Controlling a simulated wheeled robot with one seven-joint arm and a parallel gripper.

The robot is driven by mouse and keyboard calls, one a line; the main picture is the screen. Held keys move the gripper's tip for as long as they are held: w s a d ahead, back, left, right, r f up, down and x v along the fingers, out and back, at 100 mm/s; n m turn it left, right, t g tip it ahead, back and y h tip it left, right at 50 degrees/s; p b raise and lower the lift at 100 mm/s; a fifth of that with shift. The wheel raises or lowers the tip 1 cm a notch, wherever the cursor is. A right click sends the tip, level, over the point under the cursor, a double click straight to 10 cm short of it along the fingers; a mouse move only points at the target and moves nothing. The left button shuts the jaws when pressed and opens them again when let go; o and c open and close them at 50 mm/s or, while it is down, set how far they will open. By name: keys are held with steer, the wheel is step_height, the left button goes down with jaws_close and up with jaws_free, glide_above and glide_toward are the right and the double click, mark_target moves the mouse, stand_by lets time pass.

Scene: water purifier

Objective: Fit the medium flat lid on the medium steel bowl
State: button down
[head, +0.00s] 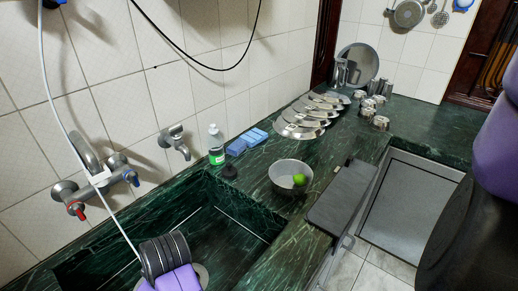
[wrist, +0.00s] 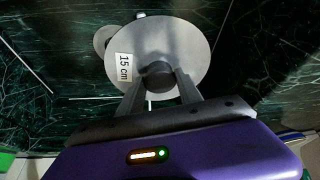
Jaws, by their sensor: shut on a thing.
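My gripper (wrist: 160,88) is shut on the dark knob of a flat round grey lid (wrist: 172,38) with a white "15 cm" label. In the head view my gripper (head: 174,279) is low at the left, over the dark green sink; its fingertips are hidden. A sliver of grey at its right side there may be the lid (head: 203,274). A steel bowl (head: 284,172) stands on the counter right of the sink, well apart from my gripper. A green round fruit (head: 299,179) shows at the bowl's right side; I cannot tell whether it is inside.
Several shiny lids (head: 303,118) lie in a row behind the bowl. A green bottle (head: 216,146) and blue sponges (head: 247,141) stand by the wall. A dark grey board (head: 340,195) lies right of the bowl. Taps (head: 92,183) and a white hose are at the left wall.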

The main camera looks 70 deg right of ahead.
steer(key=s+d+r+m+p, duration=0.1)
steer(key=s+d+r, duration=0.15)
steer(key=d, duration=0.65)
steer(key=s+d+r+m+h, duration=0.15)
steer(key=d+r, duration=0.25)
steer(key=d, duration=0.5)
steer(key=s+d+r+m+p, duration=0.1)
steer(key=d+r+m, duration=0.15)
steer(key=d, duration=0.65)
steer(key=s+d+r+m+g+h+p, duration=0.1)
steer(key=s+d+r, duration=0.4)
steer(key=s+d, duration=0.35)
steer(key=s+d+r+m+p, duration=0.1)
steer(key=s+d+r+p, duration=0.1)
steer(key=s+d+r, duration=0.6)
step_height(320, 180, down, 10)
steer(key=d+b, duration=0.1)
steer(key=b, duration=0.5)
steer(key=shift+b, duration=0.35)
steer(key=shift+w+r, duration=0.1)
steer(key=c, duration=0.7)
jaws_free()
